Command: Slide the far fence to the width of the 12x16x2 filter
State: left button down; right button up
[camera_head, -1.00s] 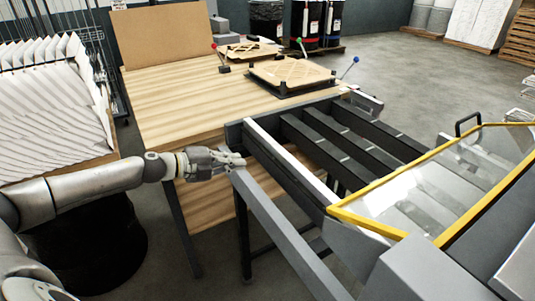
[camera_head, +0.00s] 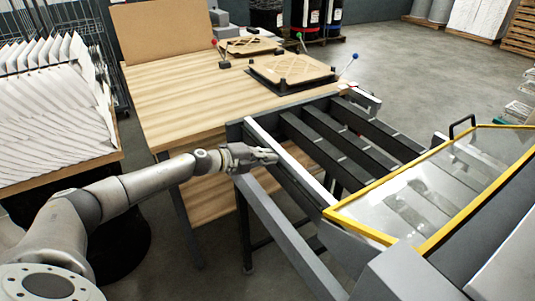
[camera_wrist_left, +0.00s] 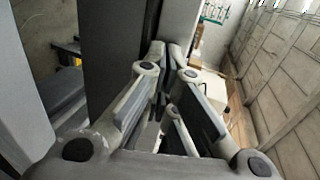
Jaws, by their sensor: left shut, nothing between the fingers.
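My left gripper (camera_head: 275,157) is shut and empty at the left side of the slatted machine bed. Its fingertips are at a long rail with a white top (camera_head: 290,162); I cannot tell whether they touch it. In the left wrist view the fingers (camera_wrist_left: 166,55) come together beside a dark flat face (camera_wrist_left: 112,65). A short grey bar (camera_head: 363,98) stands at the bed's far end. I cannot tell which of these is the far fence. A cardboard-framed filter (camera_head: 291,70) lies on a black stand on the table; its size is unreadable. My right gripper is out of view.
The wooden table (camera_head: 180,98) adjoins the bed. A yellow-edged clear guard (camera_head: 430,190) covers the bed's right part. A grey beam (camera_head: 285,235) runs in front. White pleated filters (camera_head: 50,120) fill a rack at the left.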

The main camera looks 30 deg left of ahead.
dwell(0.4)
pick_arm(q)
jog(key=w+d, duration=0.2)
jog(key=w, duration=0.1)
jog(key=w+d, duration=0.1)
jog(key=w, duration=0.1)
jog(key=shift+w+d+r, duration=0.15)
jog(key=shift+w, duration=0.1)
jog(key=b, duration=0.2)
send_near(322, 140)
jog(key=shift+w+d+f, duration=0.1)
jog(key=shift+f, duration=0.45)
jog(key=w+d+b, duration=0.1)
jog(key=w+b, duration=0.1)
jog(key=b, duration=0.1)
jog(key=w+d+b, duration=0.1)
jog(key=w+b, duration=0.1)
jog(key=b, duration=0.1)
jog(key=w+d+b, duration=0.2)
jog(key=b, duration=0.1)
jog(key=shift+w, duration=0.35)
jog(key=shift+w+d+b, duration=0.3)
jog(key=shift+w+b, duration=0.25)
jog(key=shift+b, duration=0.3)
jog(key=shift+r, duration=0.25)
jog(key=shift+w+r, duration=0.1)
jog(key=shift+r, duration=0.05)
